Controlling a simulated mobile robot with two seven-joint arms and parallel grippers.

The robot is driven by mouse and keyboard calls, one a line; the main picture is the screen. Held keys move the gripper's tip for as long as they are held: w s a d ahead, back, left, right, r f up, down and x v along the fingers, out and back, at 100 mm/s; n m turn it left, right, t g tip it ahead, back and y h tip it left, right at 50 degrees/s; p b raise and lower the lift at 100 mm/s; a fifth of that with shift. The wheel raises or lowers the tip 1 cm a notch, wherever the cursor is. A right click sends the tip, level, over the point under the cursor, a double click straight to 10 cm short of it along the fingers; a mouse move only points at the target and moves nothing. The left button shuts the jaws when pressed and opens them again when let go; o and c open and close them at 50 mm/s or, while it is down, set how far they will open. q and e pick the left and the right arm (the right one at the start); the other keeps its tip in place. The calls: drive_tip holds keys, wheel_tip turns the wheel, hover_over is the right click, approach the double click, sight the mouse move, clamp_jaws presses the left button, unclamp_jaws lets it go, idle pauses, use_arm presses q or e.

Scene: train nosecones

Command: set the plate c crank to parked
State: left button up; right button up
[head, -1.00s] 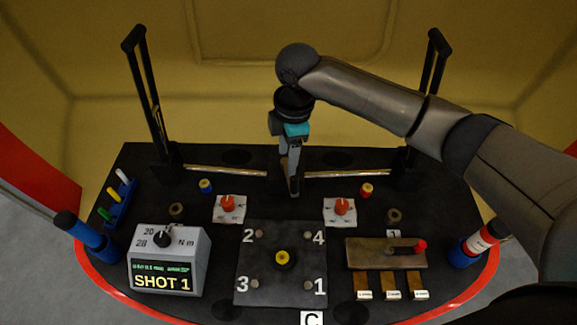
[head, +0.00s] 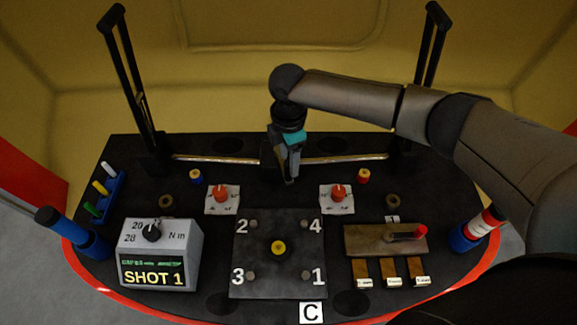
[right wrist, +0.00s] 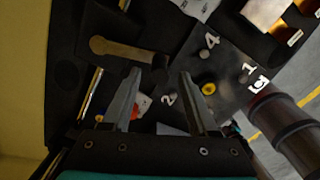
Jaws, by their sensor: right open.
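Plate C (head: 254,285) is a dark square plate with numbered bolts and a yellow centre knob, above a white C label (head: 312,312). A brass-coloured crank arm (right wrist: 122,50) with a round end lies on a dark square in the right wrist view; in the head view my right gripper hides most of that spot. My right gripper (head: 290,181) is open and points down behind plate C. In the right wrist view, the gap between its fingertips (right wrist: 160,73) appears close to the crank's free end; contact cannot be told. My left gripper is not in view.
Two orange knobs (head: 221,193) (head: 338,193) flank the gripper. A metal rail (head: 215,158) and two black uprights (head: 131,85) (head: 431,60) stand behind. A grey torque box (head: 188,252) is front left; a brass block with a red-tipped lever (head: 365,243) is front right.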

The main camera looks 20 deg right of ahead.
drive_tip(key=shift+f, duration=1.35)
drive_tip(key=shift+c, duration=0.3)
clamp_jaws()
